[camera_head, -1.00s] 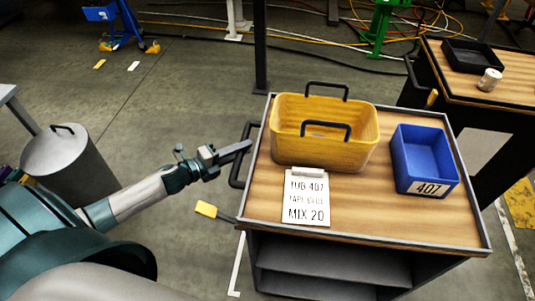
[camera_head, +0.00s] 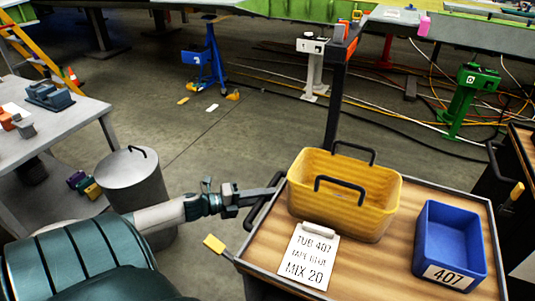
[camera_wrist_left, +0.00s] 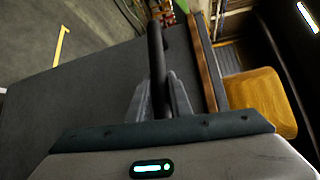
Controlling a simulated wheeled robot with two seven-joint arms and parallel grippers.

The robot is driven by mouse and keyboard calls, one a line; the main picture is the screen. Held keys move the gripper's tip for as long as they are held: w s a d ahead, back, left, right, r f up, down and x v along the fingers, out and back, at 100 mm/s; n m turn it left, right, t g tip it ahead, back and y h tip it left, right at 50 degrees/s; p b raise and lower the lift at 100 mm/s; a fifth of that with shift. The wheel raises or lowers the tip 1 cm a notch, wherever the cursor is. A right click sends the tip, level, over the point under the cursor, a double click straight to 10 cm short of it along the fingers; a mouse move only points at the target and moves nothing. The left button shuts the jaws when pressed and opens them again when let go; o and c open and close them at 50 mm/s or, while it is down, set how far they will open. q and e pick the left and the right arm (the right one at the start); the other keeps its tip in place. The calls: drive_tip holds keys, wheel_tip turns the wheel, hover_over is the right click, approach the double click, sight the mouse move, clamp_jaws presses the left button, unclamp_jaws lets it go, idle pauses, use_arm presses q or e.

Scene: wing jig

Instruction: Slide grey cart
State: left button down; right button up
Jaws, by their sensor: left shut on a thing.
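The grey cart (camera_head: 372,266) has a wood top and a grey rim and stands at the lower right of the head view. Its dark handle (camera_head: 259,211) is on its left side; the bar also shows in the left wrist view (camera_wrist_left: 156,50). My left gripper (camera_head: 272,190) is shut on this handle, with the bar between its fingers (camera_wrist_left: 158,102). My right gripper is not in view.
On the cart are a yellow tub (camera_head: 345,205), a blue bin (camera_head: 450,245) marked 407 and a white label card (camera_head: 308,256). A grey bin (camera_head: 135,185) and a workbench (camera_head: 60,120) stand left. Open floor lies beyond; cables (camera_head: 400,115) cross it further back.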

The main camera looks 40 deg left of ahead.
use_arm(q)
drive_tip(key=c, duration=1.6)
unclamp_jaws()
drive_tip(key=shift+a, duration=0.3)
drive_tip(key=shift+s, duration=0.1)
drive_tip(key=shift+s, duration=0.1)
